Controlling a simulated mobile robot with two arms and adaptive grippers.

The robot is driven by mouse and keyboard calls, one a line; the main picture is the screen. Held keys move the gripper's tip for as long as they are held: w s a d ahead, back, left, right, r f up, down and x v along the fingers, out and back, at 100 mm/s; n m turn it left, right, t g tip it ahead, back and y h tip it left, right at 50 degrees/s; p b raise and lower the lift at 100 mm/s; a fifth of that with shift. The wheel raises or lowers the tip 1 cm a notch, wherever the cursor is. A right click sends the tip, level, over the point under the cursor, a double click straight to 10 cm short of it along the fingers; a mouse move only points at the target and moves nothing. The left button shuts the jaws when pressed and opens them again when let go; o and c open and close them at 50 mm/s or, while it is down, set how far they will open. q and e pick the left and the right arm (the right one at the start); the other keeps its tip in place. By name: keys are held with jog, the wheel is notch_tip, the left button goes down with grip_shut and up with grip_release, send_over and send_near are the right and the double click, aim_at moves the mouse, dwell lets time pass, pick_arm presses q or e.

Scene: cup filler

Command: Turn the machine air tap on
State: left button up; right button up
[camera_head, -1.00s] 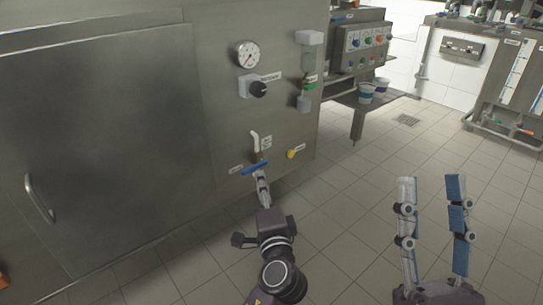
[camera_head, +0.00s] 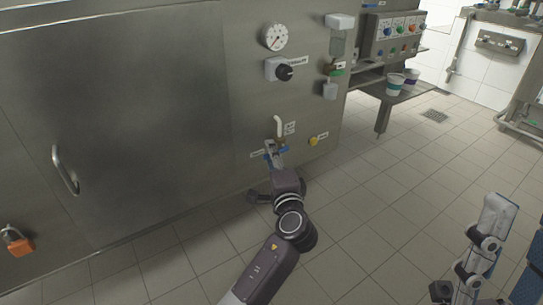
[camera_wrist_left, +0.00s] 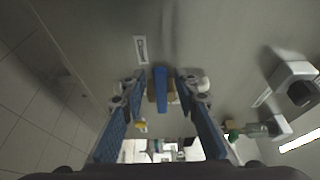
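The air tap's blue lever (camera_head: 284,149) sits low on the steel machine front, below a white bent pipe (camera_head: 279,126). My left gripper (camera_head: 271,150) is at the lever and hides part of it in the head view. In the left wrist view the blue lever (camera_wrist_left: 160,88) stands between the two spread fingers of my left gripper (camera_wrist_left: 158,84), with gaps on both sides. My right gripper (camera_head: 516,228) is open and empty at the lower right, away from the machine and partly cut off by the frame.
A pressure gauge (camera_head: 275,36), a black knob (camera_head: 285,72) and a yellow button (camera_head: 313,141) are on the same panel. A door handle (camera_head: 65,170) and an orange padlock (camera_head: 19,245) are at left. Cups (camera_head: 396,85) stand on a shelf. The tiled floor is clear.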

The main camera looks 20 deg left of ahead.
pick_arm(q)
grip_shut()
dwell(0.5)
